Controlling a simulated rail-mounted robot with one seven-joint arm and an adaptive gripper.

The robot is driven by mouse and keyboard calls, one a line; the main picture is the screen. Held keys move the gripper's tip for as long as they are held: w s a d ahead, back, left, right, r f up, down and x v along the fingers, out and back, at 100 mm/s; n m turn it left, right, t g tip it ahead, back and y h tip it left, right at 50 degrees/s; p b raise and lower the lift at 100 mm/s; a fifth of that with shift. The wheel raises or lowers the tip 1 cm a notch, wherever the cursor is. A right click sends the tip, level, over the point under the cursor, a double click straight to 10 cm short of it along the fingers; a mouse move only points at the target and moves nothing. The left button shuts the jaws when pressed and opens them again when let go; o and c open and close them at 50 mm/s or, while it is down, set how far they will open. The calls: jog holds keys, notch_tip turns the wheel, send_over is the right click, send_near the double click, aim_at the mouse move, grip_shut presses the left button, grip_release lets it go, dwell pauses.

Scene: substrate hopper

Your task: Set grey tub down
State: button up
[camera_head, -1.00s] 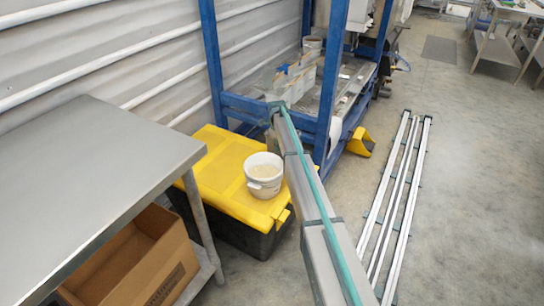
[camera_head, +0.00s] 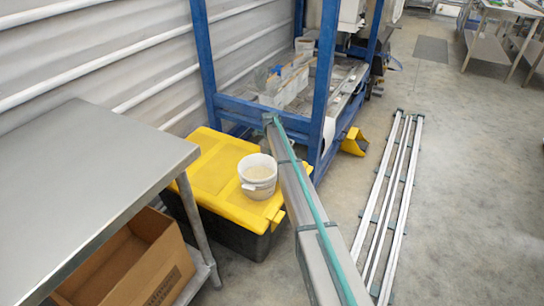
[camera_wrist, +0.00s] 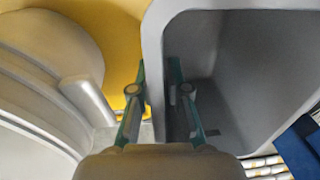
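In the wrist view the grey tub (camera_wrist: 235,50) fills the right half, with a rounded rim and an empty-looking inside. My gripper (camera_wrist: 156,70) has its green fingers on either side of the near-left wall, one outside and one inside. The fingertips appear to be against that wall, so the gripper looks shut on the tub. The tub's underside is hidden, and I cannot tell whether it rests on anything. I cannot pick out the tub or the gripper clearly in the head view.
A white bucket (camera_head: 258,178) stands on the yellow lid (camera_head: 214,170) of a black bin. A metal table (camera_head: 85,180) is at left, with a cardboard box (camera_head: 125,265) below. A blue frame (camera_head: 322,95) rises behind. Long white rails (camera_head: 388,205) lie on the floor at right.

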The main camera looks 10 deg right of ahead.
jog(key=shift+o, duration=0.8)
jog(key=shift+r, duration=0.1)
notch_tip(320, 180, up, 12)
jog(key=shift+s+a, duration=0.25)
jog(key=shift+s, duration=0.1)
